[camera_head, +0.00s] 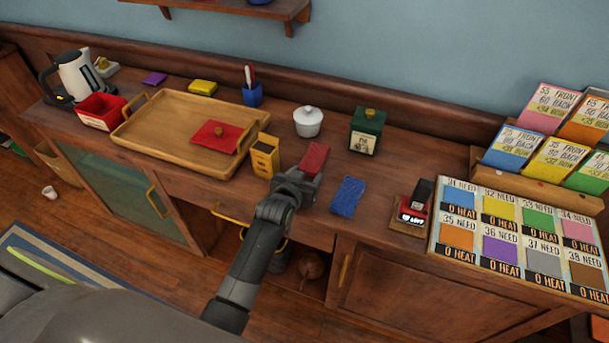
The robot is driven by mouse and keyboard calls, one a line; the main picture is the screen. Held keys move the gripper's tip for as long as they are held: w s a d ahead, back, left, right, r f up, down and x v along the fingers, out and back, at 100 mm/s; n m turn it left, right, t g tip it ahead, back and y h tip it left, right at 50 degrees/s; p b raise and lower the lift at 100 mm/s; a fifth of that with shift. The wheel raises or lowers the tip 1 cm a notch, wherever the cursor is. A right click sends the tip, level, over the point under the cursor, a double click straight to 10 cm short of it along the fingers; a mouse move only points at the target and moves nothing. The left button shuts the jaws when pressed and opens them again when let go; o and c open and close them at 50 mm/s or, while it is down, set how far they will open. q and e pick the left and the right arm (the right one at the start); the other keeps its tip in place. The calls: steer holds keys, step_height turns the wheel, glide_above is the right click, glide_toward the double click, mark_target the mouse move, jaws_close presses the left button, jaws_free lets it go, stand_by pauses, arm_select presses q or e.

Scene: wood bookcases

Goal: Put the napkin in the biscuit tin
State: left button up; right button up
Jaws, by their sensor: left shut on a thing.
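My left gripper (300,181) is over the counter near its front edge, shut on a red folded cloth (315,157), which looks like the napkin. The cloth sticks out beyond the fingertips; I cannot tell whether it still touches the counter. An open red box (101,111), which looks like the biscuit tin, stands at the far left beside the tray. A flat red lid with a knob (214,136) lies in the wooden tray (163,147). My right gripper is not in view.
Between my gripper and the red box stand a yellow carton (265,158) and the tray. A white lidded pot (308,121) and a green caddy (367,131) stand behind. A blue cloth (348,196) lies to the right. A kettle (76,76) stands at the far left.

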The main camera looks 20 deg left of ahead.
arm_select(q)
steer(key=shift+f, duration=0.15)
steer(key=o, duration=0.9)
steer(key=shift+o, duration=0.2)
